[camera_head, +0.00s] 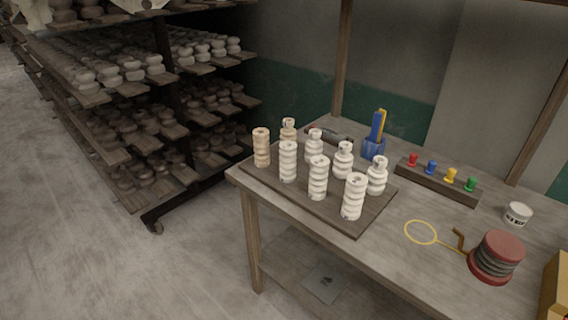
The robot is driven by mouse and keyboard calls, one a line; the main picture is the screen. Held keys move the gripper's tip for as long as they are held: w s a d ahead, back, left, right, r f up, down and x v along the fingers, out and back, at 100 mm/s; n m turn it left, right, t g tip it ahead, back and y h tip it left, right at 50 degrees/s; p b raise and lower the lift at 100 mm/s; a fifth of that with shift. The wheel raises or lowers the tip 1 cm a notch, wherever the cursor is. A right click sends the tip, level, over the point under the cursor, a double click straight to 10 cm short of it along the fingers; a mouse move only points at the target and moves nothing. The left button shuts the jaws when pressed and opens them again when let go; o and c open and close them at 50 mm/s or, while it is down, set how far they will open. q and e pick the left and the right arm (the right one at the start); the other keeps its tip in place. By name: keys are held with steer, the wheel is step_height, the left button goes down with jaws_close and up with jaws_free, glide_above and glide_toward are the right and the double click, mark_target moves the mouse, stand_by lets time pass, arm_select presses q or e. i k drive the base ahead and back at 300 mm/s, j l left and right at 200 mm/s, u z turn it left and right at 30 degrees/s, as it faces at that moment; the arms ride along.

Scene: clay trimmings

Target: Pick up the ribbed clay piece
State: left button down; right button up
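Several ribbed clay pieces stand upright on a dark wooden board (337,221) on the table. White ribbed pieces include one at the front right (354,196), one at the front middle (318,177) and one left of it (288,161). Shorter, narrow-necked white pieces stand behind them, such as one at the right (377,175). Two tan ribbed pieces stand at the left end, one in front (261,147) and one behind (288,129), partly hidden. I cannot tell which single piece the task names. Neither of my grippers is in view.
The wooden table (400,262) also holds a blue cup (373,149) with tools, a rack of coloured pegs (437,181), a yellow wire loop (421,232), a red-and-grey spool (496,257) and a white tub (517,214). Shelves of pottery (120,75) stand left; floor between is clear.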

mark_target(288, 150)
steer(key=z, duration=2.1)
steer(key=j+u, duration=0.25)
steer(key=u, duration=0.2)
steer(key=i+j+u, duration=0.15)
steer(key=u, duration=0.3)
steer(key=i+j+u, duration=0.1)
steer(key=j+u, duration=0.15)
steer(key=u, duration=0.25)
